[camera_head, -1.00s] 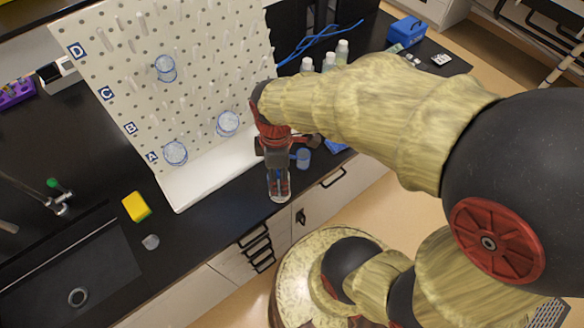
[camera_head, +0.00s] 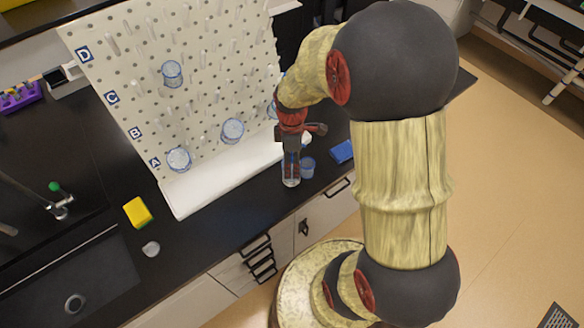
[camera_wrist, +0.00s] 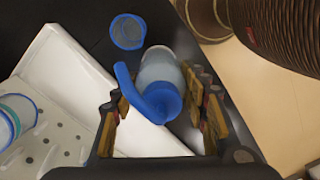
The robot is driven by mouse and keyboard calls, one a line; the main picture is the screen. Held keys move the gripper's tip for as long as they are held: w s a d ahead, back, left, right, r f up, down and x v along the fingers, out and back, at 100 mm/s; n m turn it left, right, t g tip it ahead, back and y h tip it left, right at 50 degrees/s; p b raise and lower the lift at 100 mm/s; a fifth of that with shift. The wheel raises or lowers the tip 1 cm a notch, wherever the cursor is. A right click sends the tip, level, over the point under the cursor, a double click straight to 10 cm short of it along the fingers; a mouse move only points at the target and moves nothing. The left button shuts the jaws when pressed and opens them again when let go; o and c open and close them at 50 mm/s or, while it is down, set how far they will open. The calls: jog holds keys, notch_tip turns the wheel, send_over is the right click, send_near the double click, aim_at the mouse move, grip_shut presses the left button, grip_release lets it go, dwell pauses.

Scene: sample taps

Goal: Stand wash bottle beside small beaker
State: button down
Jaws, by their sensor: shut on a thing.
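The wash bottle (camera_wrist: 158,68) is clear with a blue cap and bent blue spout. It sits upright between the fingers of my gripper (camera_wrist: 163,112), which is shut on it. In the head view the bottle's lower end (camera_head: 291,182) shows below my gripper (camera_head: 291,168), near the counter's front edge. I cannot tell whether its base touches the counter. The small beaker (camera_head: 308,168), bluish and clear, stands just right of the bottle. In the wrist view the beaker (camera_wrist: 128,33) is beyond the bottle to the upper left, with a small gap.
A white pegboard drying rack (camera_head: 215,185) with hanging glassware stands left of my gripper. A blue item (camera_head: 341,151) lies right of the beaker. A yellow sponge (camera_head: 138,212) and small glass vessel (camera_head: 151,249) are near the sink. My arm hides the back right counter.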

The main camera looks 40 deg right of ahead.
jog(key=shift+w+d+f, duration=0.1)
jog(key=shift+f, duration=0.8)
jog(key=shift+w+d+f, duration=0.1)
jog(key=shift+f, duration=0.75)
jog(key=shift+f, duration=0.1)
jog(key=c, duration=1.1)
grip_release()
jog(key=shift+o, duration=0.6)
notch_tip(320, 180, up, 12)
jog(key=shift+w+d+f+p, duration=0.1)
jog(key=shift+w+p, duration=0.05)
jog(key=shift+p, duration=0.35)
jog(key=s+a+r+m+t, duration=0.3)
jog(key=s+a+r+m, duration=0.2)
jog(key=r, duration=0.4)
jog(key=s+a+r+m+t, duration=0.3)
jog(key=s+a+r+m, duration=0.3)
jog(key=r, duration=0.3)
jog(key=shift+s+a+r, duration=0.15)
jog(key=shift+s+a, duration=0.5)
jog(key=shift+s, duration=0.2)
